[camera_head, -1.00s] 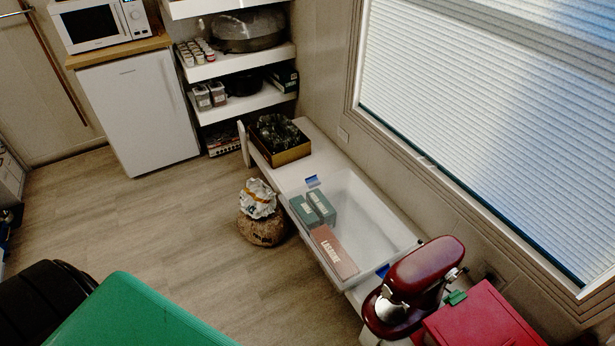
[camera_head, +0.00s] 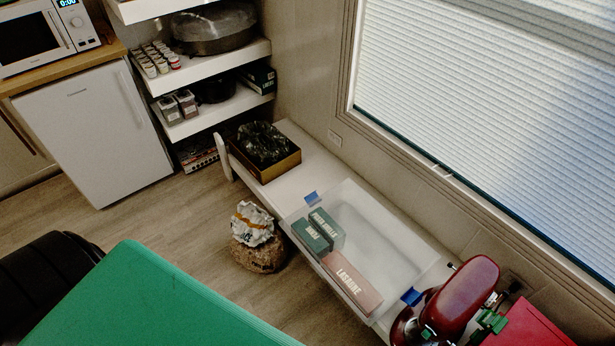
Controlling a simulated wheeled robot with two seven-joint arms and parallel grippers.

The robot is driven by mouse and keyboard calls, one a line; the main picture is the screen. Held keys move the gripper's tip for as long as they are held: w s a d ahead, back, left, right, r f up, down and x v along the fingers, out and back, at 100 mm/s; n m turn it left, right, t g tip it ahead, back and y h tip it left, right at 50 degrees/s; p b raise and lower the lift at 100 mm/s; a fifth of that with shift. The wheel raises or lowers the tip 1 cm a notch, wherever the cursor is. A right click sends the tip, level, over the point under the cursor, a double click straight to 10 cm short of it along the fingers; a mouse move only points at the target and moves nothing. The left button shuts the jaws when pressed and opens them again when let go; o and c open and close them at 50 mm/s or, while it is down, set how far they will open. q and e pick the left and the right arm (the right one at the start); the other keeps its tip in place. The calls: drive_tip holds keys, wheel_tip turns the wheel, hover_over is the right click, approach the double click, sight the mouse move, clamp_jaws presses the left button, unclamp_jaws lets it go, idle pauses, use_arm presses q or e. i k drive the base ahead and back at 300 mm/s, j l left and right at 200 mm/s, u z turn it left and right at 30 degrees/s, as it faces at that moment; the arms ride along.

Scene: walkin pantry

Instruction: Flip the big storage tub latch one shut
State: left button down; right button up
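The big storage tub (camera_head: 385,243) is a clear, hazy plastic box on the white bench along the wall, in the right half of the head view. Two dark green boxes (camera_head: 318,231) and a long pinkish box (camera_head: 348,283) show in it. One blue latch (camera_head: 312,199) is at its far end and another blue latch (camera_head: 412,296) at its near end, by the red mixer. At this size I cannot tell whether either latch is flipped shut. Neither of my grippers is in view.
A red stand mixer (camera_head: 464,297) and a red box (camera_head: 530,325) stand close to the tub's near end. A gold tray with dark contents (camera_head: 281,167) sits on the bench beyond it. A sack (camera_head: 257,255) stands on the floor by the bench. Open floor (camera_head: 150,222) lies left.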

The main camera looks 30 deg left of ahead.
sight(309, 197)
drive_tip(key=i+j+z, duration=0.15)
drive_tip(key=j, duration=0.55)
drive_tip(key=i+j+z, duration=0.2)
drive_tip(key=j, duration=0.5)
drive_tip(key=j+z, duration=0.15)
drive_tip(key=j, duration=0.55)
